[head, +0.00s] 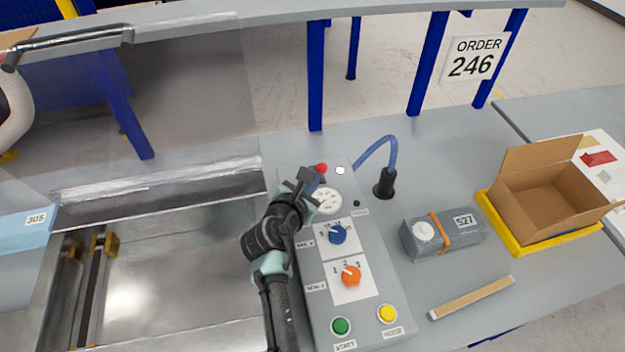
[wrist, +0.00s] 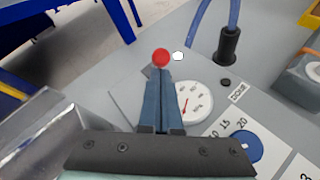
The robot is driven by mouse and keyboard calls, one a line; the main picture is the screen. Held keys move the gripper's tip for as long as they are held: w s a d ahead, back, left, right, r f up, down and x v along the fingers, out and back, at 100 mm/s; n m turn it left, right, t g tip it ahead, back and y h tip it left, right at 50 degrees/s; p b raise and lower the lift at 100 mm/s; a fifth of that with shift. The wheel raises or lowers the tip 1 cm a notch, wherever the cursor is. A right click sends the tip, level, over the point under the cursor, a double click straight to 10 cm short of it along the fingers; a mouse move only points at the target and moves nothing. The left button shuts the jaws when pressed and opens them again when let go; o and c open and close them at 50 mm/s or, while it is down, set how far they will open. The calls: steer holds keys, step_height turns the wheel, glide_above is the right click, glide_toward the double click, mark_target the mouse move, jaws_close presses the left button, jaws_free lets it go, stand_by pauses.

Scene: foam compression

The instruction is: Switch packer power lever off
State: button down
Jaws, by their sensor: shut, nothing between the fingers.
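The power lever has a red ball knob (head: 322,168) at the top end of the grey control panel (head: 318,313). In the wrist view the red knob (wrist: 161,57) sits right at the fingertips. My gripper (head: 312,178) is shut with nothing between its fingers, and in the wrist view its two blue-grey fingers (wrist: 159,72) lie together. The tips are at or just in front of the knob; I cannot tell whether they touch. The lever's shaft is hidden behind the fingers. A small white lamp (head: 340,170) is right of the knob.
The panel also carries a white gauge (head: 326,200), a blue dial (head: 338,235), an orange dial (head: 350,276), a green button (head: 341,326) and a yellow button (head: 387,313). A blue bent stalk on a black base (head: 384,187) stands to the right. A transparent cover is on the left.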

steer(key=shift+r, duration=0.15)
steer(key=shift+w+r+p, duration=0.1)
steer(key=shift+r+p, duration=0.1)
steer(key=shift+p, duration=0.45)
steer(key=shift+w+a+g, duration=0.1)
steer(key=shift+g, duration=0.2)
